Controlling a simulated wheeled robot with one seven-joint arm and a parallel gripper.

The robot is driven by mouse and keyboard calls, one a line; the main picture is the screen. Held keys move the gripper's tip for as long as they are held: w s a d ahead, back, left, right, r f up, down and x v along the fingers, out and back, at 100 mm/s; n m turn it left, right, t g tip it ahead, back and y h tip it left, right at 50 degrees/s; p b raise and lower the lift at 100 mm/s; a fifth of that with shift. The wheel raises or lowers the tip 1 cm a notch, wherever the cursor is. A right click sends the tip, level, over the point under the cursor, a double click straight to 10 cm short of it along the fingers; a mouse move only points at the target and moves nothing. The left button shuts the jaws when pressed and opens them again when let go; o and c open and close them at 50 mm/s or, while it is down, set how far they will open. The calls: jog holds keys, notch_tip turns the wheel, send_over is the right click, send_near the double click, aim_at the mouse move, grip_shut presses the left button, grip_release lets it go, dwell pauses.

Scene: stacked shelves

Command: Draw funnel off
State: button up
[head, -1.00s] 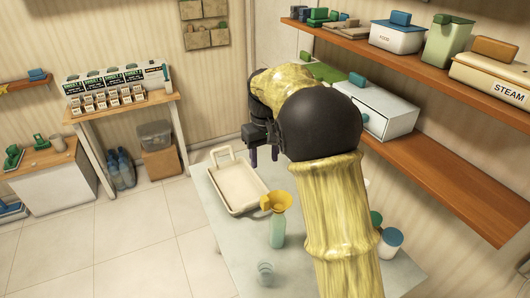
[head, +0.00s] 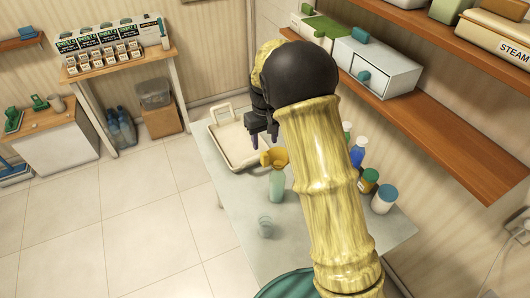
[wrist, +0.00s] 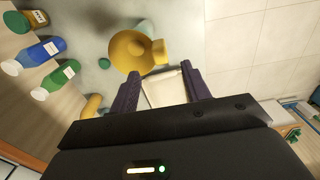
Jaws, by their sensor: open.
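The yellow funnel (head: 277,157) sits in the mouth of a pale green bottle (head: 277,186) standing upright on the table. In the wrist view the funnel (wrist: 130,50) lies just beyond the fingertips, its small side tab facing right. My gripper (head: 264,141) is open and empty, slightly above and behind the funnel in the head view. In the wrist view the two fingers of my gripper (wrist: 157,76) are spread apart, with the funnel nearer the left one. I see no contact with the funnel. The bottle is mostly hidden under the funnel in the wrist view.
A cream tray (head: 217,138) lies behind the funnel. A small clear glass (head: 264,228) stands in front. A wooden shelf (head: 450,150) overhangs the right side.

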aim_at(265, 154)
notch_tip(265, 154, down, 8)
jog(key=shift+r+p, duration=0.2)
jog(key=shift+p, duration=0.65)
grip_shut()
jog(key=shift+r, duration=0.2)
